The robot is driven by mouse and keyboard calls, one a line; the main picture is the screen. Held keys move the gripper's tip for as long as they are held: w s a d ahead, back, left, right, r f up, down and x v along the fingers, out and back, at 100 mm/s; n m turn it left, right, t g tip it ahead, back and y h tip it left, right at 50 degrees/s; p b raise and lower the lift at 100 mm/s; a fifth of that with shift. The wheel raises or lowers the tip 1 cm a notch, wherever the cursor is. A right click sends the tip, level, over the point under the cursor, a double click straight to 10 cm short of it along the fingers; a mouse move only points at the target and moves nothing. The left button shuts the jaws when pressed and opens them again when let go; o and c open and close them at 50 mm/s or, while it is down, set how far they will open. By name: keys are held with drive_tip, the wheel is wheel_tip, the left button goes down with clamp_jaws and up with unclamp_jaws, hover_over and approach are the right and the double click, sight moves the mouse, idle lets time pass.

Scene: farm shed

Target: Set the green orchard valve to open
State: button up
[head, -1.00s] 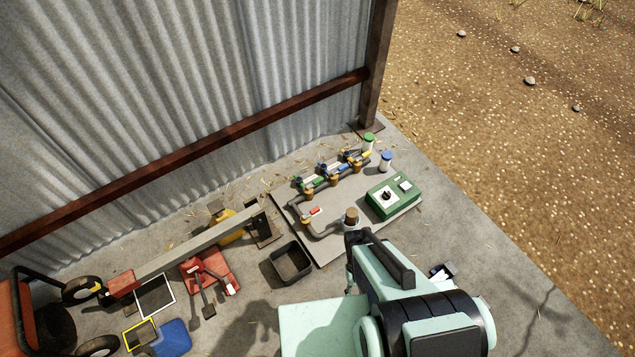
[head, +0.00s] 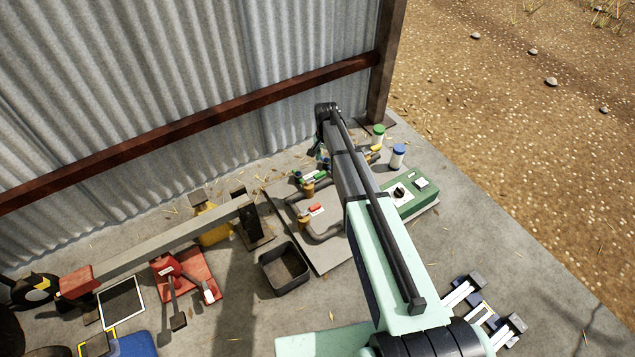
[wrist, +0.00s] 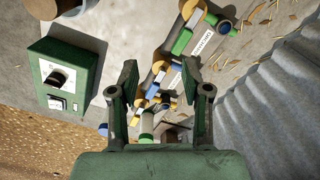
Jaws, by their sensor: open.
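The green orchard valve (wrist: 181,42) is in the upper middle of the wrist view, with a white label (wrist: 202,40) beside its green part and an orange-yellow body (wrist: 193,10). In the head view its green part (head: 297,175) shows left of my arm, which hides much of the valve row. My gripper (wrist: 160,82) is open and empty, its fingers pointing toward the row. The green valve lies beyond the fingertips, toward the right one, apart from them as far as I can tell. Its handle's exact angle is unclear.
Blue (wrist: 176,80) and yellow valve parts show between my fingers. A red-handled valve (head: 315,208) is on the same board. A green control box (head: 420,184) and two capped jars, green (head: 378,137) and blue (head: 397,157), stand right. The corrugated wall (head: 170,80) is close behind.

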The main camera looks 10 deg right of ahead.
sight(320, 173)
drive_tip(key=w+r+m, duration=0.2)
drive_tip(key=w+m, duration=0.1)
drive_tip(key=w, duration=0.3)
drive_tip(key=f+m+b, duration=0.1)
drive_tip(key=f, duration=0.5)
drive_tip(key=f+b, duration=0.2)
drive_tip(key=f, duration=0.4)
drive_tip(key=f+m+b, duration=0.1)
drive_tip(key=f, duration=0.5)
drive_tip(key=shift+s+a+m, duration=0.1)
drive_tip(key=shift+a+m, duration=0.2)
drive_tip(key=shift+a, duration=0.05)
drive_tip(key=shift+r, duration=0.1)
clamp_jaws()
